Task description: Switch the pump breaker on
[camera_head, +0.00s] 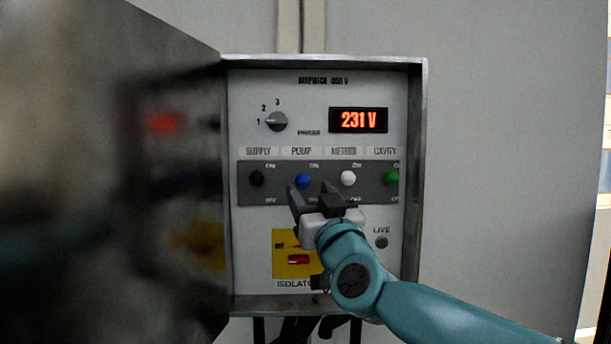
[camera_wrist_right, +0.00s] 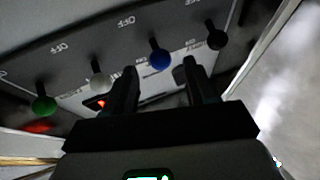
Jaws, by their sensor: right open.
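The pump breaker is a lever with a blue knob (camera_head: 303,180), second from the left in a dark breaker strip (camera_head: 280,196) under the PUMP label. The blue knob also shows in the right wrist view (camera_wrist_right: 160,57), between the two fingertips in the picture. My right gripper (camera_head: 311,189) is open, its fingers pointing at the strip just below and around the blue knob. In the right wrist view the gripper (camera_wrist_right: 160,72) has a clear gap between its fingers. I cannot tell whether a finger touches the knob, or the lever's exact position. My left gripper is not in view.
Black (camera_head: 257,179), white (camera_head: 348,178) and green (camera_head: 392,177) knobs flank the blue one closely. Above are a phase selector (camera_head: 276,121) and a display reading 231 V (camera_head: 358,120). A yellow isolator plate (camera_head: 284,262) sits below. The cabinet door (camera_head: 150,270) stands open at left.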

